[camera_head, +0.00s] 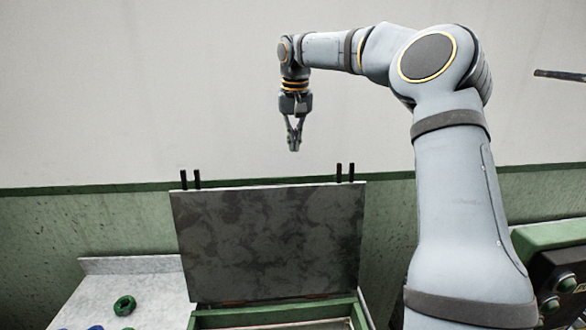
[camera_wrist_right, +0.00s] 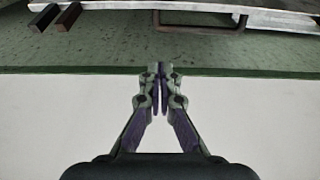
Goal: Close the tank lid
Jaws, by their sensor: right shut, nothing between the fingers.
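The tank lid (camera_head: 268,243) is a dark, mottled metal panel standing raised, hinged along its lower edge on the green tank (camera_head: 275,317). Two pairs of short black pegs (camera_head: 345,172) stick up at its top edge. My right gripper (camera_head: 294,149) is shut and empty, pointing down above the lid's top edge and apart from it. In the right wrist view the gripper (camera_wrist_right: 160,72) shows its fingertips together with nothing between them. A metal edge with dark pegs (camera_wrist_right: 68,17) shows at the top of that view. My left gripper is not in view.
A pale worktop (camera_head: 140,290) at the left holds a green ring (camera_head: 124,305) and a blue item at its front edge. The wall (camera_head: 150,90) behind is white above and green below.

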